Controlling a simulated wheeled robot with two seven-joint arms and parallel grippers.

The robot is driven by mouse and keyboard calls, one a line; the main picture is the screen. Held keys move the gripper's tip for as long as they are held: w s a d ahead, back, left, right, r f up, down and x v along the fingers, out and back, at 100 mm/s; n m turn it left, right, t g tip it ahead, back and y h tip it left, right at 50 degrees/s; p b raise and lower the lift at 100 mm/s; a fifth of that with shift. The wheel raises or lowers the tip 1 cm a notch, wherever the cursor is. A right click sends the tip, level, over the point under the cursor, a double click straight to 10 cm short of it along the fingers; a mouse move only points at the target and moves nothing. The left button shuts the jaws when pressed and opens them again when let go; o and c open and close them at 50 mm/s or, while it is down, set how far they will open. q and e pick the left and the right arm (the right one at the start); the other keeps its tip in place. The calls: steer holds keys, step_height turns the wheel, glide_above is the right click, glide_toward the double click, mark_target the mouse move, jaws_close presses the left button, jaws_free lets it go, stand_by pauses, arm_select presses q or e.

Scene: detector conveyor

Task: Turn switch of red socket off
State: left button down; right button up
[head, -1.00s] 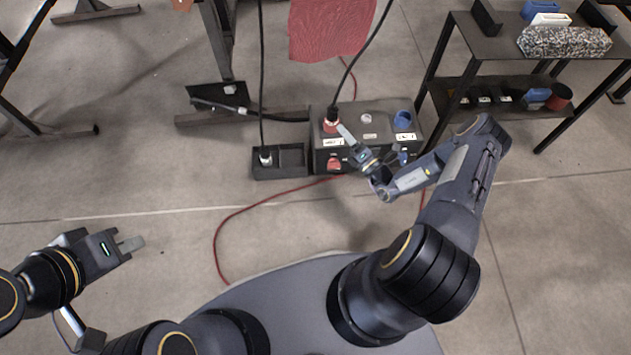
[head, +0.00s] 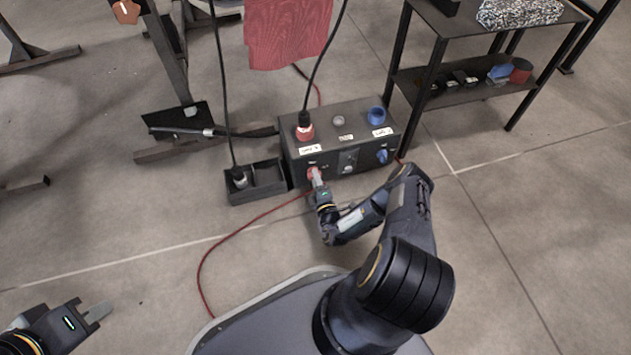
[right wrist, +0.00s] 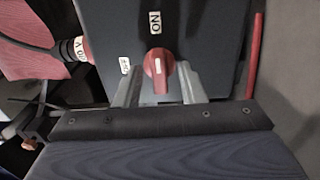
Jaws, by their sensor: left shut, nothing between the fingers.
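The red socket (head: 305,133) is on top of the dark box (head: 352,117), with a black-cabled plug in it. The red switch (head: 312,172) is on the box's front face below it, partly hidden by my right gripper (head: 317,180). In the right wrist view, the red switch knob (right wrist: 158,69) stands between the fingers of my right gripper (right wrist: 160,87), which is open around it with small gaps on both sides. The knob's handle lines up with the ON label (right wrist: 155,23); the OFF label (right wrist: 125,65) is to its left. My left gripper (head: 98,313) is shut and empty, far from the box.
The box also carries a blue socket (head: 377,114) and a blue switch (head: 382,157). A small black tray (head: 267,184) stands left of it. A red cable (head: 205,265) lies on the floor. A dark shelf table (head: 470,95) stands at the right.

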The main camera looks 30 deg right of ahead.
steer(key=shift+w, duration=0.3)
steer(key=shift+c, duration=0.2)
steer(key=c, duration=0.6)
